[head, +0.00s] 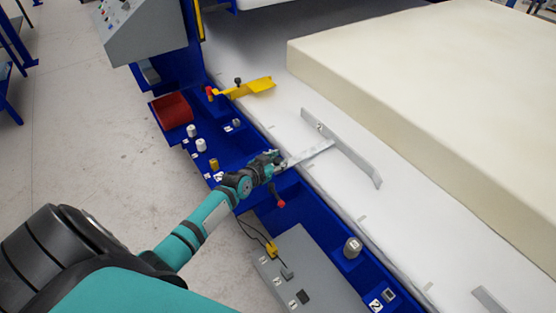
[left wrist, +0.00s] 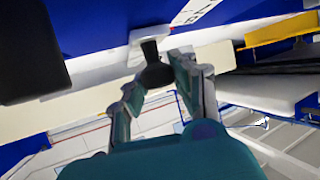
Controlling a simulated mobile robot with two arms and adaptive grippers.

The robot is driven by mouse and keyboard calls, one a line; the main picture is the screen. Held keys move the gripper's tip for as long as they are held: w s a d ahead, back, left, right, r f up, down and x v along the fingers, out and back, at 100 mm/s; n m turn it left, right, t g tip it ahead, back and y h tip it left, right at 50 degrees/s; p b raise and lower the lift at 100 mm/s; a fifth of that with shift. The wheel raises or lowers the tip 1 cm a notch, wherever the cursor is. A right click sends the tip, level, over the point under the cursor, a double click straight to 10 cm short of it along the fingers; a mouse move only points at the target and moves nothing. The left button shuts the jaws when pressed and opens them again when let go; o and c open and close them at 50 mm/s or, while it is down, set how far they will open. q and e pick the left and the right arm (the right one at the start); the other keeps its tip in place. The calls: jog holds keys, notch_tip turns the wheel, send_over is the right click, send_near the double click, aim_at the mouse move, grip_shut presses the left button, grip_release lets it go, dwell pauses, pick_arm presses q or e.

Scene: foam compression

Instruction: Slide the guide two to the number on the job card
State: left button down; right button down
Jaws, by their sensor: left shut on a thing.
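A grey metal T-shaped guide (head: 343,151) lies on the white bed, its long bar slanting beside the foam block and its arm reaching the blue rail. My left gripper (head: 277,160) is at the rail end of this arm. In the left wrist view my left gripper (left wrist: 160,85) is shut on a black knob (left wrist: 153,70) below a light post. The knob is mostly hidden in the head view. No job card can be made out for certain. My right gripper is out of view.
A large cream foam block (head: 430,90) lies on the bed. A yellow guide (head: 245,89) is further back, and another grey bar (head: 488,299) is nearer. The blue rail (head: 300,208) carries number labels, small cylinders and a red bin (head: 172,111). A grey box (head: 305,270) stands below.

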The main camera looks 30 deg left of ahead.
pick_arm(q)
jog(key=s, duration=0.1)
jog(key=s+a, duration=0.1)
jog(key=s, duration=0.2)
jog(key=shift+a+p, duration=0.35)
jog(key=shift+w, duration=0.1)
jog(key=c, duration=1)
grip_release()
jog(key=shift+d, duration=0.1)
jog(key=v, duration=1.2)
jog(key=shift+r, duration=0.1)
